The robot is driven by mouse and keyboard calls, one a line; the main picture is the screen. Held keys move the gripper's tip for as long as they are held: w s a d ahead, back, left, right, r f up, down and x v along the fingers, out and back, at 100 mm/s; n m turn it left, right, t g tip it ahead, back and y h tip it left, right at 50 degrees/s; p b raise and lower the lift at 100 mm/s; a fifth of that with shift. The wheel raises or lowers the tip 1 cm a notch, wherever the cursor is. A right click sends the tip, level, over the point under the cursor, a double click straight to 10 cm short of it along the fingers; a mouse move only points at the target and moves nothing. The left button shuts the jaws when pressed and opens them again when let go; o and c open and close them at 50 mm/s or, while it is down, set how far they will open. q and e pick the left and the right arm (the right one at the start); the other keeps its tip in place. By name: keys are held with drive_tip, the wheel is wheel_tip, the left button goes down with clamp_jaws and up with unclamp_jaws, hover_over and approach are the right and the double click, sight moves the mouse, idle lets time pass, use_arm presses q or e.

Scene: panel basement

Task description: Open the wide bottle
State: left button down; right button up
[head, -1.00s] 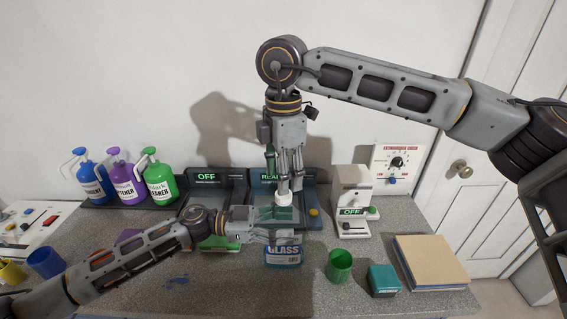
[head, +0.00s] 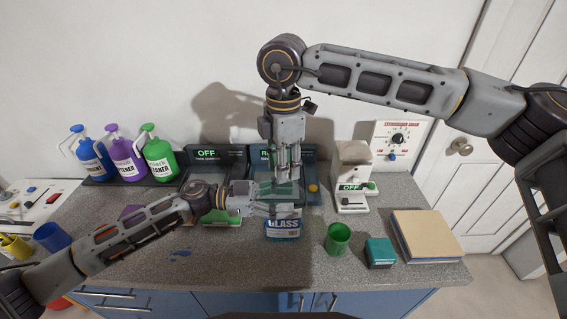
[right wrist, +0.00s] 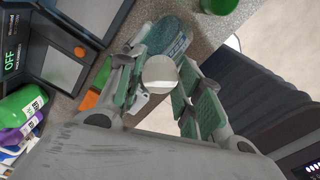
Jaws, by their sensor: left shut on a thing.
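The wide bottle (head: 283,229) stands upright on the counter, teal with a blue "GLASS" label. My left gripper (head: 285,211) is shut on its body from the left side. My right gripper (head: 287,180) points down from above, with its fingers at the bottle's top. In the right wrist view, the white round cap (right wrist: 160,73) sits between the fingers of my right gripper (right wrist: 163,82), and the teal bottle body (right wrist: 170,36) shows beyond it. I cannot tell whether the fingers press on the cap. The cap is hidden in the head view.
Behind stand two panel devices, one reading OFF (head: 207,153). A white device (head: 351,180), a green cup (head: 338,239), a teal box (head: 380,252) and a tan board (head: 427,234) are at right. Blue, purple and green jugs (head: 158,157) stand at back left.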

drive_tip(key=c, duration=0.6)
drive_tip(key=n, duration=3.8)
drive_tip(key=shift+r, duration=0.1)
drive_tip(key=n, duration=1)
drive_tip(key=shift+n, duration=0.3)
drive_tip(key=n, duration=0.5)
drive_tip(key=shift+n, duration=0.4)
drive_tip(key=shift+r, duration=1.1)
